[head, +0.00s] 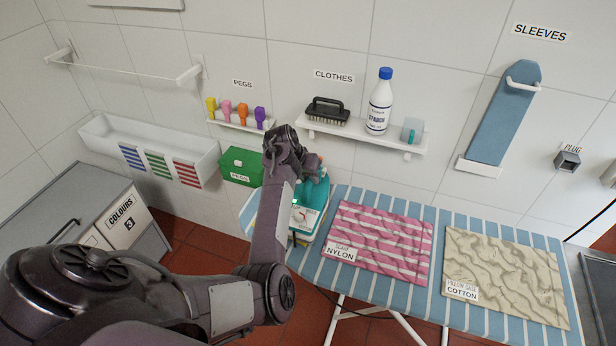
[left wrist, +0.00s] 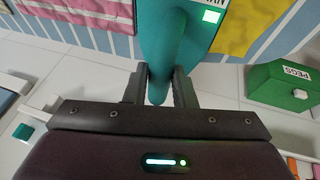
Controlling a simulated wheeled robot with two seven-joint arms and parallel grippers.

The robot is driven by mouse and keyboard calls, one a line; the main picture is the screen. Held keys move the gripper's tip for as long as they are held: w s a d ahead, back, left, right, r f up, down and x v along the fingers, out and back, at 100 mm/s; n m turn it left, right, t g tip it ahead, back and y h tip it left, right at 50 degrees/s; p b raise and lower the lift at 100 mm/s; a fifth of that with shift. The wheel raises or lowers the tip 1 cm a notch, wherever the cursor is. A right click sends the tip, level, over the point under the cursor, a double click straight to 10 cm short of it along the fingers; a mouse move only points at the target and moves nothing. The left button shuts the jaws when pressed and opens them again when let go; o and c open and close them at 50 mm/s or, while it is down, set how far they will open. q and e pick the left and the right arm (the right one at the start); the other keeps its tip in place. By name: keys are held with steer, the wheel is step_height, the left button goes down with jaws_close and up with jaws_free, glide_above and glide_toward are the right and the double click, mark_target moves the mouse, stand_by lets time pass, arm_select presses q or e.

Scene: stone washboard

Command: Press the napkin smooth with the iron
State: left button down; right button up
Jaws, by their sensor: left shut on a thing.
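The teal iron (head: 318,193) is at the left end of the striped ironing board (head: 338,270). My left gripper (head: 308,165) is shut on the iron's handle. In the left wrist view the iron (left wrist: 178,35) runs away between the two fingers of the gripper (left wrist: 160,85). A yellow cloth (left wrist: 258,22) shows beside the iron in that view. It may be the napkin, but its label is cut off and my arm hides that area in the head view. Whether the iron touches what is under it cannot be told. My right gripper is out of view.
A creased pink striped nylon cloth (head: 385,245) and a wrinkled cream cotton pillow case (head: 510,270) lie further right on the board. A green peg box (head: 240,165) hangs left of it. A shelf (head: 365,133) with a brush and starch bottle is above.

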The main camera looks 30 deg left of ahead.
arm_select(q)
steer(key=shift+w+a+f+b, duration=0.1)
steer(key=shift+w+f+b, duration=0.05)
steer(key=shift+f+b, duration=0.2)
stand_by(0.6)
steer(key=shift+f, duration=0.3)
stand_by(1.5)
step_height(320, 180, up, 3)
steer(key=shift+f+p, duration=0.1)
steer(key=shift+p, duration=1.15)
steer(key=shift+r+p, duration=0.55)
steer(key=shift+r, duration=0.7)
